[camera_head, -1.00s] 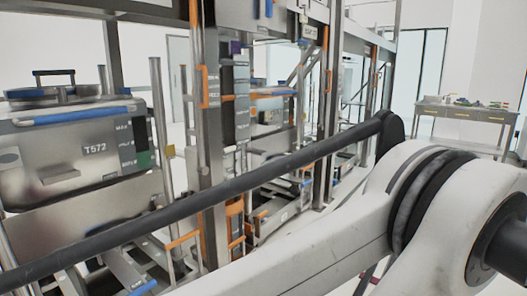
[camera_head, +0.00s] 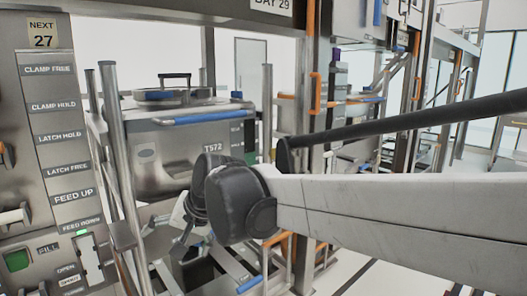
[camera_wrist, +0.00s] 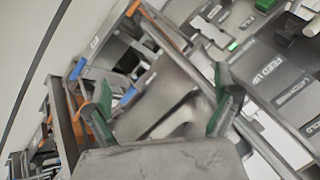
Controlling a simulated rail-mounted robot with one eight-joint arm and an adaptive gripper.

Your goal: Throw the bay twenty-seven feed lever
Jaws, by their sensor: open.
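In the head view, a grey control panel (camera_head: 55,110) with a "NEXT 27" sign (camera_head: 43,35) stands at the left edge. Its labels include "FEED UP" (camera_head: 74,196) and "FEED DOWN" (camera_head: 81,226). A pale handle (camera_head: 14,217) sticks out left of these labels, partly cut off by the frame edge; I cannot tell for certain that it is the feed lever. My gripper (camera_wrist: 163,105) is open and empty in the wrist view, its green-tipped fingers apart. The panel shows tilted to its right, with the "FEED UP" label (camera_wrist: 265,70) beyond the right finger. In the head view my arm largely hides the gripper.
A grey bin marked T572 (camera_head: 180,150) stands in the frame behind my arm. Upright metal posts (camera_head: 118,150) stand between the panel and the bin. A green button (camera_head: 17,260) and a lit green lamp (camera_head: 82,232) sit low on the panel.

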